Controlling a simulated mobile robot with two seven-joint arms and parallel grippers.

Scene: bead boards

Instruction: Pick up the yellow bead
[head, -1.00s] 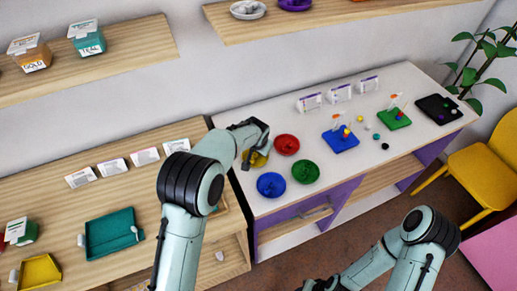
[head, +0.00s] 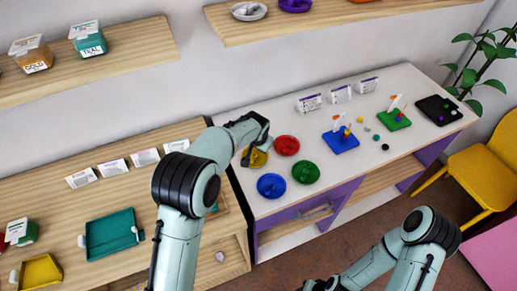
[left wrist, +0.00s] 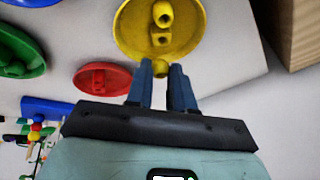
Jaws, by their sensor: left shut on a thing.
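The yellow dish (head: 258,161) stands on the white table, partly behind my left gripper (head: 247,152). In the left wrist view the yellow dish (left wrist: 130,38) holds yellow beads (left wrist: 162,14). I cannot tell how high the bead is above the dish. My right gripper (head: 318,285) is low at the bottom edge, partly cut off, and its fingers are unclear.
A red dish (head: 286,145), a blue dish (head: 271,185) and a green dish (head: 306,172) stand close by. Further right are a blue board (head: 341,141) and a green board (head: 394,120) with pegs, loose beads, and a black tray (head: 438,110).

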